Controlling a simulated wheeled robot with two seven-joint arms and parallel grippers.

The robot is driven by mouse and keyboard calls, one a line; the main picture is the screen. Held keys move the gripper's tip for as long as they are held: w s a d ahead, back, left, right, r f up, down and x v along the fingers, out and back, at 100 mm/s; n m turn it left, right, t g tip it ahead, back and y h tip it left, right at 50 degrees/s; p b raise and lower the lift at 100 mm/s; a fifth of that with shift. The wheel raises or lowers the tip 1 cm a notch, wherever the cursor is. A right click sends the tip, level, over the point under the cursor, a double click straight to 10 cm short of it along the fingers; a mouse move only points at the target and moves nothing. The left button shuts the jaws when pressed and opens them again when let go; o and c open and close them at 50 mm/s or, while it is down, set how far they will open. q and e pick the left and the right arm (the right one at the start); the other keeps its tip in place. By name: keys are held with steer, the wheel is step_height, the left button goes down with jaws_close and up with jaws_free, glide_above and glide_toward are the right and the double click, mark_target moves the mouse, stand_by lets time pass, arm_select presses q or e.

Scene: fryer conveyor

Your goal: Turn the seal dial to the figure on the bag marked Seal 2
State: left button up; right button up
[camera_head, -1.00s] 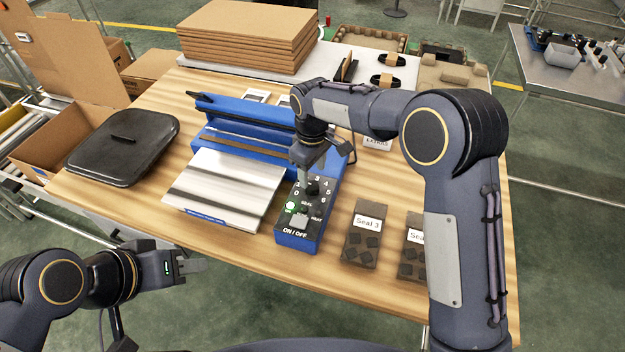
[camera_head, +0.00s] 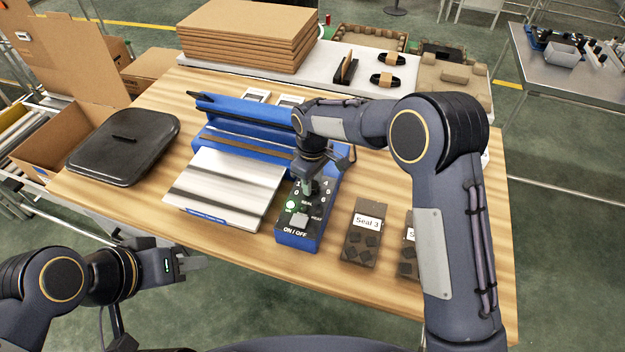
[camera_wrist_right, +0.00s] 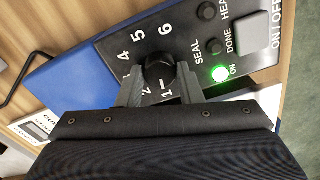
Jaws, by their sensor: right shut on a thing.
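The seal dial (camera_wrist_right: 160,70) is a black knob on the blue sealer's control panel (camera_head: 297,238), with figures around it. My right gripper (camera_head: 307,187) points down at the panel and is shut on the dial, with a finger on each side in the right wrist view (camera_wrist_right: 158,82). The dial's pointer is too unclear to read. A dark bag marked Seal 3 (camera_head: 361,240) lies right of the panel. Another dark bag (camera_head: 407,262) is partly behind my right arm, its label mostly hidden. My left gripper (camera_head: 193,262) hangs empty before the table's front edge; its finger gap is unclear.
The panel's green light (camera_head: 290,206) is on, beside the ON/OFF switch (camera_head: 298,220). The sealer's metal plate (camera_head: 225,185) lies left of the panel. A black lidded tray (camera_head: 125,145) sits at the left. Stacked cardboard (camera_head: 245,40) stands behind.

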mark_target(313, 184)
steer(key=shift+m, duration=0.5)
steer(key=m+b, duration=0.1)
steer(key=m, duration=0.1)
steer(key=shift+m, duration=0.3)
steer(key=shift+m+b, duration=0.65)
steer(key=shift+m, duration=1.65)
steer(key=o, duration=1)
steer(key=shift+c, duration=0.2)
steer(key=shift+r+b, duration=0.4)
steer(key=shift+r, duration=3.55)
